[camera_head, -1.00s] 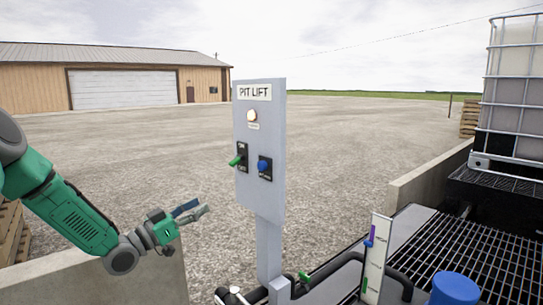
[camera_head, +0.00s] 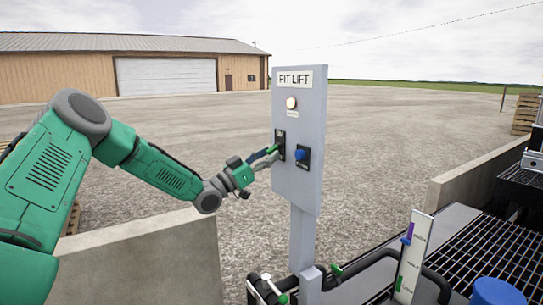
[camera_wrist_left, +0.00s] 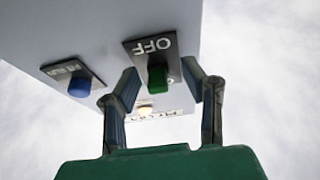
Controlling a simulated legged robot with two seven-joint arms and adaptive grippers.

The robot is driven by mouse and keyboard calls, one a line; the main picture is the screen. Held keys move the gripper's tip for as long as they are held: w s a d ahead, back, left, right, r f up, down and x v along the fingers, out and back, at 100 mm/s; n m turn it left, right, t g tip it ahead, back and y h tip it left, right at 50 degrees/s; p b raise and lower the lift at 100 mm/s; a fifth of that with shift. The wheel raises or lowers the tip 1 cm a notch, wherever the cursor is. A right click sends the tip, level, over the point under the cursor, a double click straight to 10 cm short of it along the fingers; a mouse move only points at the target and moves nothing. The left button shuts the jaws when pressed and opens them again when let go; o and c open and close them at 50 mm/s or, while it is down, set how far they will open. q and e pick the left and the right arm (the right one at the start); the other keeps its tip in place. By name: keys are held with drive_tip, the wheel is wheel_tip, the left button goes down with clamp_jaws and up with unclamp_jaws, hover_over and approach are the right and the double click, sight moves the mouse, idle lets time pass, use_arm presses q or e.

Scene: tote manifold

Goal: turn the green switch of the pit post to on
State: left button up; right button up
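The grey pit post panel (camera_head: 312,185), labelled PIT LIFT, stands upright in the head view. Its green switch (camera_head: 272,149) sticks out from a dark plate on the left side of the panel face. In the left wrist view the green switch (camera_wrist_left: 157,78) sits on a plate where the word OFF shows upside down. My left gripper (camera_head: 268,158) is at the switch in the head view. In the left wrist view its two fingers (camera_wrist_left: 163,86) are spread on either side of the green switch, with a visible gap. My right gripper is in neither view.
A blue knob (camera_head: 300,154) is right of the green switch and also shows in the left wrist view (camera_wrist_left: 79,87). A lit lamp (camera_head: 291,103) is above. Low concrete walls (camera_head: 150,262), pipes and a grating (camera_head: 470,262) lie below. Open gravel is behind.

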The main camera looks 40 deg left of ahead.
sight(274, 146)
use_arm(q)
drive_tip(key=shift+w+d+r, duration=0.2)
drive_tip(key=shift+w, duration=0.25)
drive_tip(key=shift+d+r, duration=0.1)
clamp_jaws()
drive_tip(key=r+g+p, duration=0.1)
drive_tip(key=g+p, duration=0.1)
drive_tip(key=p, duration=0.4)
drive_tip(key=g+y+p, duration=0.1)
drive_tip(key=g+p, duration=0.2)
drive_tip(key=p, duration=0.3)
drive_tip(key=r+g+y+p, duration=0.1)
drive_tip(key=g+p, duration=0.1)
drive_tip(key=p, duration=0.4)
drive_tip(key=shift+s+r+g, duration=0.25)
drive_tip(key=shift+r+g, duration=0.05)
drive_tip(key=shift+g, duration=0.1)
drive_tip(key=shift+g+y+p, duration=0.4)
drive_tip(key=shift+g+p, duration=0.45)
drive_tip(key=shift+g, duration=0.15)
unclamp_jaws()
drive_tip(key=shift+w, duration=0.1)
drive_tip(key=shift+a+f, duration=0.15)
drive_tip(key=shift+a, duration=0.05)
